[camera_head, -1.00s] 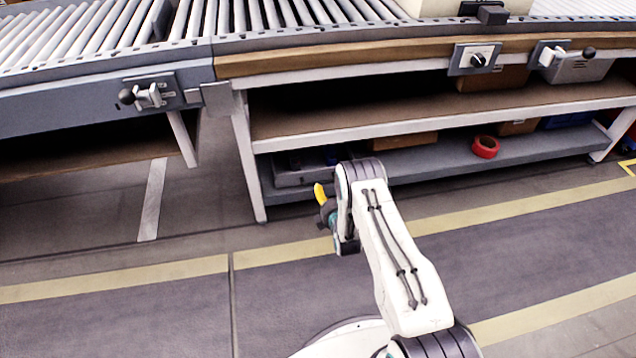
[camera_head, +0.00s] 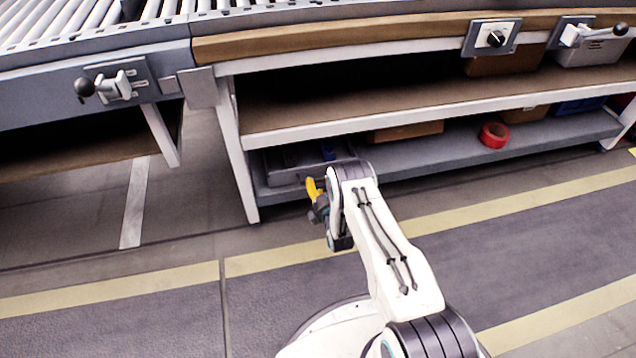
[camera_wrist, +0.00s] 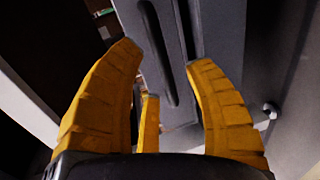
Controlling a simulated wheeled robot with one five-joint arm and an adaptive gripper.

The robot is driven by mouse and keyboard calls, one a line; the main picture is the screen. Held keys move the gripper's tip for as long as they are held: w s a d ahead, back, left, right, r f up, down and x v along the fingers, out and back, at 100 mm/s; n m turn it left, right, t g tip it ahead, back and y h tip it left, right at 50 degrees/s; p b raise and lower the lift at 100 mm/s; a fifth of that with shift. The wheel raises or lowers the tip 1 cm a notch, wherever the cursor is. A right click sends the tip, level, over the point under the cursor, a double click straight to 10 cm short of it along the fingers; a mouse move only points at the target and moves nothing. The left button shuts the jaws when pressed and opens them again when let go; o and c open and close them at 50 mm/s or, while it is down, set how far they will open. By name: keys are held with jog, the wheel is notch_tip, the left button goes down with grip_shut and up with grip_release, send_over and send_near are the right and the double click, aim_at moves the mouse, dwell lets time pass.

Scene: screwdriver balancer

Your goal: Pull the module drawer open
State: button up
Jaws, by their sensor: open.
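My gripper (camera_head: 314,190) has yellow fingers and shows only partly in the head view, low in front of the workbench's bottom shelf. In the wrist view my gripper (camera_wrist: 165,58) is open, with nothing between its fingers. A grey panel with a long dark upright slot (camera_wrist: 162,50) lies ahead of the fingertips; I cannot tell for sure that it is the module drawer's front, or how far off it is. In the head view a grey low box (camera_head: 290,165) sits at the left end of the bottom shelf, behind my gripper and partly hidden by my arm.
The workbench's white left leg (camera_head: 236,150) stands just left of my gripper. A middle shelf (camera_head: 350,105) runs above it. A red tape roll (camera_head: 493,134) lies farther right on the bottom shelf. A lever switch (camera_head: 112,86) is on the conveyor side. The floor in front is clear.

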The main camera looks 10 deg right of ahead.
aim_at(318, 180)
jog(key=shift+b+x, duration=0.65)
jog(key=shift+x, duration=1.05)
jog(key=shift+r, duration=0.1)
grip_shut()
